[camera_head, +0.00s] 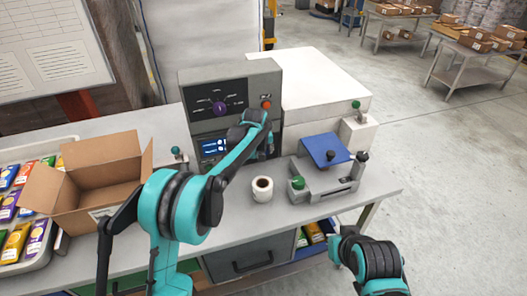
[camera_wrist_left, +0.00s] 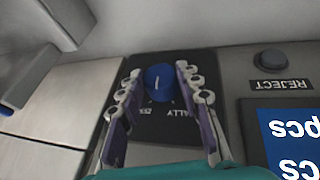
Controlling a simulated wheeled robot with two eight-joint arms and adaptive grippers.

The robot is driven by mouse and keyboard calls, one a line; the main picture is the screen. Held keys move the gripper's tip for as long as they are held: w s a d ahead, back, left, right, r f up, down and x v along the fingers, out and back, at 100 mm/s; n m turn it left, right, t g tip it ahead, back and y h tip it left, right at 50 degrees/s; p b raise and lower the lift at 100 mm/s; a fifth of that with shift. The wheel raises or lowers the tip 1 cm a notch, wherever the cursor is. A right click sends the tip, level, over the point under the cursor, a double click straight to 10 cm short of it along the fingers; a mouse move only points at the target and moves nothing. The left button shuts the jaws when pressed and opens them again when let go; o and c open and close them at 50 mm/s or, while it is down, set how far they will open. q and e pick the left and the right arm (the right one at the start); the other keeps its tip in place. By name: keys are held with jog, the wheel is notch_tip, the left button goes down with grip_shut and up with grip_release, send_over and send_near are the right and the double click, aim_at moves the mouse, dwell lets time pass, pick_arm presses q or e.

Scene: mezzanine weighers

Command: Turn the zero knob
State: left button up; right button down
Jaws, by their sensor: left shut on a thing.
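A blue knob (camera_wrist_left: 158,82) with a white pointer line sits on a dark plate (camera_wrist_left: 160,122) in the left wrist view. Part of its label reads "ALLY"; the rest is partly covered, and I cannot read a zero mark. My left gripper (camera_wrist_left: 158,70) has its two fingers on either side of the knob and is shut on it. In the head view my left arm reaches to the lower right of the grey control panel (camera_head: 187,108) and hides this knob. My right arm shows at the lower right, but its gripper does not.
A purple knob (camera_head: 220,107) and a red knob (camera_head: 266,102) are higher on the panel. A REJECT button (camera_wrist_left: 270,60) is close by. A cup (camera_head: 262,189), a blue-plated scale (camera_head: 325,149) and an open carton (camera_head: 105,175) stand on the bench.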

pick_arm(q)
jog(key=h, duration=0.1)
jog(key=t+h+b, duration=0.1)
jog(key=h, duration=0.1)
jog(key=shift+a+f+n, duration=0.2)
jog(key=shift+a+n, duration=0.1)
jog(key=shift+n, duration=0.1)
jog(key=shift+s+a+f+n+t+h+b, duration=0.1)
jog(key=shift+n+t+h+b, duration=0.2)
jog(key=shift+t+h+b, duration=0.75)
jog(key=shift+g+h+p, duration=0.35)
jog(key=shift+h, duration=0.1)
jog(key=o, duration=1.2)
jog(key=shift+c, duration=0.2)
jog(key=v, duration=1.2)
